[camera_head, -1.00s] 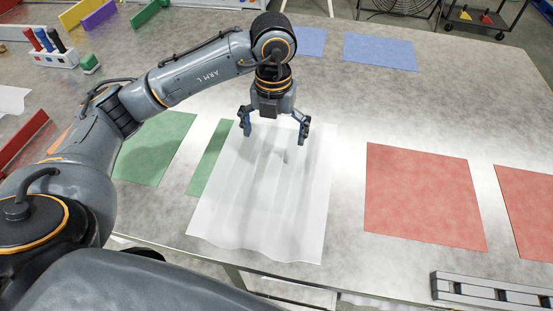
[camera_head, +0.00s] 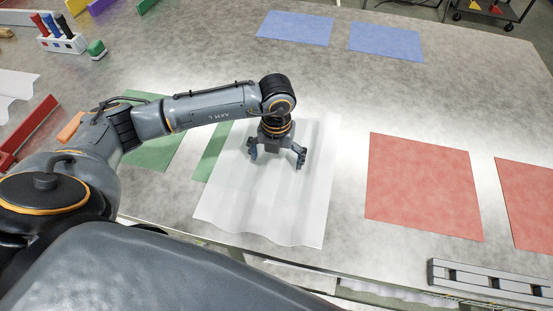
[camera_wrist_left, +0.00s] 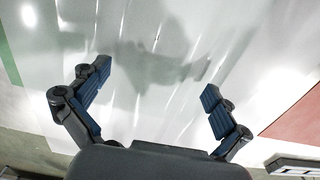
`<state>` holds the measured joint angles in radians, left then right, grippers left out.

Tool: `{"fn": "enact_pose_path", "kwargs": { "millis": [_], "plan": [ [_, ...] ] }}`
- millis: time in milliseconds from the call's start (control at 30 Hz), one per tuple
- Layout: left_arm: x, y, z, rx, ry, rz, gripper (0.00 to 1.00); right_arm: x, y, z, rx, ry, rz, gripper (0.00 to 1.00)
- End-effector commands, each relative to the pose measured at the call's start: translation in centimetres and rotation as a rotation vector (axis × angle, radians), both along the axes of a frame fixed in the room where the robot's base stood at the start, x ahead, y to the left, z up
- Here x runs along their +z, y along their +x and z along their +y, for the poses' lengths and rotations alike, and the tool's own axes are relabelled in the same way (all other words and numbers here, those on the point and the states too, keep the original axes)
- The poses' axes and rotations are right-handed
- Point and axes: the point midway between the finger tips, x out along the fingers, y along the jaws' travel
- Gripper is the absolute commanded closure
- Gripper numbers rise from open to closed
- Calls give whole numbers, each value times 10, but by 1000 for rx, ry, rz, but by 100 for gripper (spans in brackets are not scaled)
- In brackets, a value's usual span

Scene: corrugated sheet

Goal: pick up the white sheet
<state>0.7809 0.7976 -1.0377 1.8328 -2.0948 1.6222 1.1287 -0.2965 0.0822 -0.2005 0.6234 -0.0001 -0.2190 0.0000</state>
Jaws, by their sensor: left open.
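The white sheet (camera_head: 265,205) is a translucent, wavy corrugated panel lying on the table near its front edge, partly over a green mat. It fills most of the left wrist view (camera_wrist_left: 150,40). My left gripper (camera_head: 277,160) is over the middle of the sheet, pointing down. Its two fingers are spread with nothing between them, as the left wrist view also shows (camera_wrist_left: 153,85). I cannot tell whether the fingertips touch the sheet. My right gripper is not in view.
Green mats (camera_head: 152,152) lie to the left, red mats (camera_head: 420,187) to the right, and blue mats (camera_head: 385,41) at the back. A marker holder (camera_head: 62,43) stands at the back left. A grey slotted rail (camera_head: 490,281) lies at the front right. Bare table (camera_head: 330,85) lies behind the sheet.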

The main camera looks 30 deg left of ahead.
Motion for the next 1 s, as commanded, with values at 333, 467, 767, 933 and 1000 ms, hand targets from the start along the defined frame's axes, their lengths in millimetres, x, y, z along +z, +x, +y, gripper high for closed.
{"fn": "enact_pose_path", "kwargs": {
  "millis": [333, 467, 767, 933, 1000],
  "plan": [
    [-4, 0, 0, -1, 0, -1, 15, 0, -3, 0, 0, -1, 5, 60],
    [-4, 0, 0, -1, 0, 0, 41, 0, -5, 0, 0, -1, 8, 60],
    [-4, 0, 0, 0, 0, 0, 84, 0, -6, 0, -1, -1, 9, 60],
    [-3, 0, 0, 0, 1, 1, 84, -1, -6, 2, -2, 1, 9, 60],
    [-1, 0, 0, 0, 0, 1, 84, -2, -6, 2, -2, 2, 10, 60]
  ]
}}
